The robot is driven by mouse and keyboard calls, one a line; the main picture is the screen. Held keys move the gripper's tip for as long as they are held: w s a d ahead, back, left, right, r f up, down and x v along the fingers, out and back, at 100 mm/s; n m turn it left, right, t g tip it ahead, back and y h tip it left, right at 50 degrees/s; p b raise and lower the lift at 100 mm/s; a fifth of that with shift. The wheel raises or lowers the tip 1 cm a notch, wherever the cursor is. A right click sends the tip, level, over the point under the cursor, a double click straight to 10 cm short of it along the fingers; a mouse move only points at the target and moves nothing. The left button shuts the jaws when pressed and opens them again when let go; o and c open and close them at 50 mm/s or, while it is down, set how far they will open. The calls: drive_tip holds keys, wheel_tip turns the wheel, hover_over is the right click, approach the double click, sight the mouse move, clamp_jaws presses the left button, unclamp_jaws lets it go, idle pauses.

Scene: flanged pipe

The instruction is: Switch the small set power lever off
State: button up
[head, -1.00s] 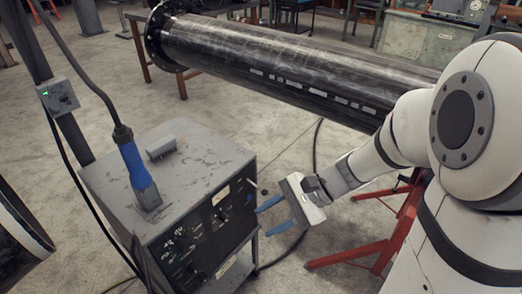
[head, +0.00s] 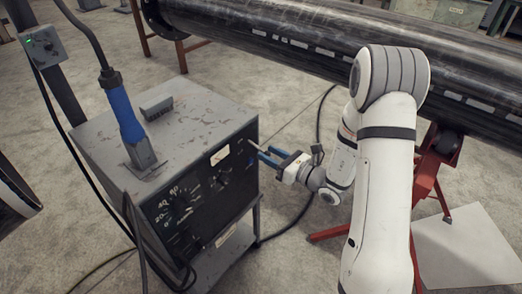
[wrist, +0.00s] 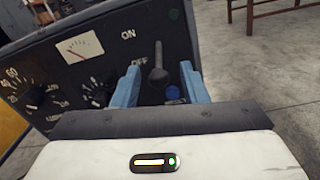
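The small set is a grey welding cabinet (head: 195,125) with a black front panel of dials. My gripper (head: 262,156) has blue fingers and reaches the panel's right side from the right. In the wrist view my gripper (wrist: 162,82) is open, one finger on each side of the lever, with gaps showing. Contact with the panel cannot be told.
A meter (wrist: 78,47) and dials sit left of the lever. A blue-handled cable plug (head: 124,115) stands on the cabinet top. The large black pipe (head: 300,40) on red stands (head: 440,165) lies behind my arm. A black cable (head: 318,135) runs over the floor.

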sight(267, 153)
drive_tip(key=shift+x, duration=1.85)
clamp_jaws()
